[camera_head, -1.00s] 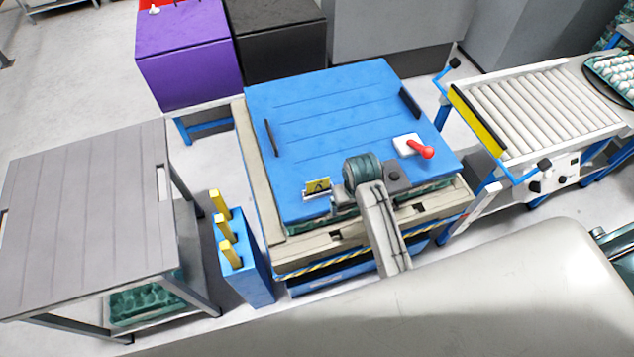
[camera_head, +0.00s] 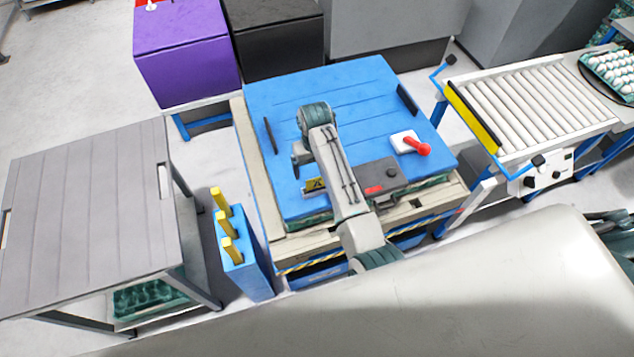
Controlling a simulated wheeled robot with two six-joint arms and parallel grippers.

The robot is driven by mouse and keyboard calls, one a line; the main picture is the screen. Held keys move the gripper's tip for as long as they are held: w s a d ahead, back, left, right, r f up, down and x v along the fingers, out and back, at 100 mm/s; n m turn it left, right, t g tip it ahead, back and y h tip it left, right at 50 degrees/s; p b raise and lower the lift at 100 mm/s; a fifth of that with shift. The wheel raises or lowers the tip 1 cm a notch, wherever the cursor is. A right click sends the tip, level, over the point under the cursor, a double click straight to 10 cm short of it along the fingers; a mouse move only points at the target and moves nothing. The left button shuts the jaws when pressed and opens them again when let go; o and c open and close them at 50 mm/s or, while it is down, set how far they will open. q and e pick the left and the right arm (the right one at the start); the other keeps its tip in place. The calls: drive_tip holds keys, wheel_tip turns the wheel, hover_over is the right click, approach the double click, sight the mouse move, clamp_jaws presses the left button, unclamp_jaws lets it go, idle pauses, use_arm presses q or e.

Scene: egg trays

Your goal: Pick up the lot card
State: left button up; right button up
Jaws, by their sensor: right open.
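The lot card (camera_head: 314,185) is a small yellow card with dark marks, at the front edge of the blue lid-like surface (camera_head: 345,90). My right forearm partly covers it. My right arm reaches in over the front of the blue surface. My right gripper (camera_head: 299,157) hangs from the wrist just behind and left of the card, apart from it. The gripper is seen from behind and small; it is open, with nothing seen in it. My left gripper is out of view.
A red-handled switch (camera_head: 416,147) and a dark grey box (camera_head: 379,181) sit to the right on the blue surface. A blue holder with yellow posts (camera_head: 229,250) and a grey table (camera_head: 85,215) stand left. A roller conveyor (camera_head: 540,105) stands right.

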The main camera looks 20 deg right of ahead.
sight(317, 179)
drive_tip(key=f+p, duration=0.1)
drive_tip(key=f, duration=0.2)
drive_tip(key=f+p, duration=0.1)
drive_tip(key=f, duration=0.1)
drive_tip(key=shift+s+d+f+p, duration=0.15)
drive_tip(key=shift+s+p, duration=0.1)
drive_tip(key=shift+p, duration=0.1)
drive_tip(key=shift+f, duration=0.5)
drive_tip(key=c, duration=1.1)
drive_tip(key=shift+o, duration=0.2)
